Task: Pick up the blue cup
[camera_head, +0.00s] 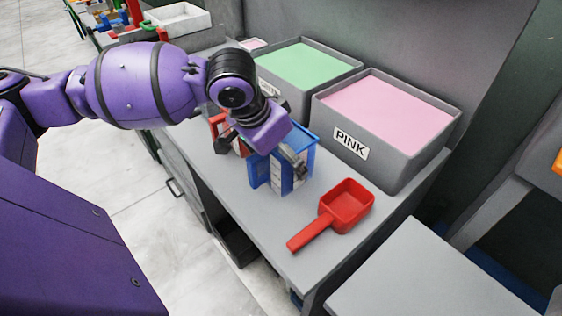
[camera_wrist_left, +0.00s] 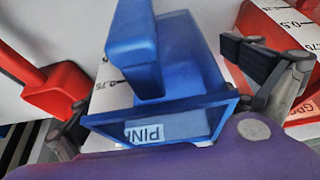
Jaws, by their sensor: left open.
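The blue cup (camera_head: 261,173) stands on the grey counter, with pale panels on its sides and a blocky handle. My left gripper (camera_head: 262,156) is over it, with one dark finger on the cup's right side; the other is partly hidden by the wrist. In the left wrist view the blue cup (camera_wrist_left: 195,60) lies between the two spread fingers of the gripper (camera_wrist_left: 155,82), and a label reading "PIN" shows within its rim. The gripper is open. Whether the fingers touch the cup is unclear. My right gripper is not in view.
A red scoop (camera_head: 347,205) lies right of the cup near the counter's front edge. A red object (camera_head: 217,122) sits close on the cup's left, partly hidden. Behind stand grey bins with green (camera_head: 305,64) and pink (camera_head: 390,107) contents, the latter labelled PINK.

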